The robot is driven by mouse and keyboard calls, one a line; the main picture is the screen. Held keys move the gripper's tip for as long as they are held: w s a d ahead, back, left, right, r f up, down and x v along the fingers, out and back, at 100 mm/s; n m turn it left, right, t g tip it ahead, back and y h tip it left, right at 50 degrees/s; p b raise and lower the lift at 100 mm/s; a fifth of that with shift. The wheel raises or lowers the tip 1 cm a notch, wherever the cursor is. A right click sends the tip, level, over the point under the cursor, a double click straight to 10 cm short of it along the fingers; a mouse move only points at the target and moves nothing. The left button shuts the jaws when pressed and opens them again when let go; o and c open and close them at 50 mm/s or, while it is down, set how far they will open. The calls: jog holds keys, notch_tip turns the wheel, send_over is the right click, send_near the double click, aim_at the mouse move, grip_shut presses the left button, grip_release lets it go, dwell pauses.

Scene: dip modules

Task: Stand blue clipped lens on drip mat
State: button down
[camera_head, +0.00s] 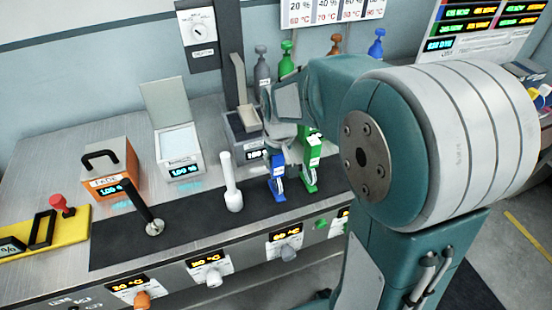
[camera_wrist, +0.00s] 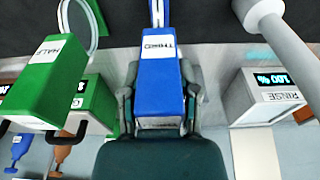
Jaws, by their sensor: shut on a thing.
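My gripper (camera_wrist: 158,100) is shut on the blue clip body of the blue clipped lens (camera_wrist: 157,75), one finger on each side. In the head view the blue clipped lens (camera_head: 277,166) hangs upright below my gripper (camera_head: 281,140), its lower end over or on the dark drip mat (camera_head: 190,228). I cannot tell whether it touches the mat. The lens end runs out of the top of the wrist view.
A green clipped lens (camera_head: 311,160) stands close to the right of the blue one. A white post (camera_head: 231,182) and a black lever (camera_head: 145,208) stand left. Behind are the rinse box (camera_head: 180,152) and a dark box (camera_head: 242,128). An orange box (camera_head: 109,165) stands far left.

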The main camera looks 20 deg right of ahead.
jog(key=shift+c, duration=1.7)
grip_release()
jog(key=shift+f, duration=0.1)
jog(key=r, duration=0.4)
jog(key=s+r, duration=0.1)
jog(key=r, duration=0.3)
jog(key=s+r, duration=0.1)
jog(key=r, duration=0.3)
jog(key=s+a+t, duration=0.1)
jog(key=s+t, duration=0.2)
jog(key=s, duration=1.4)
jog(key=shift+a+t, duration=0.15)
jog(key=shift+t, duration=0.25)
jog(key=shift+f, duration=0.1)
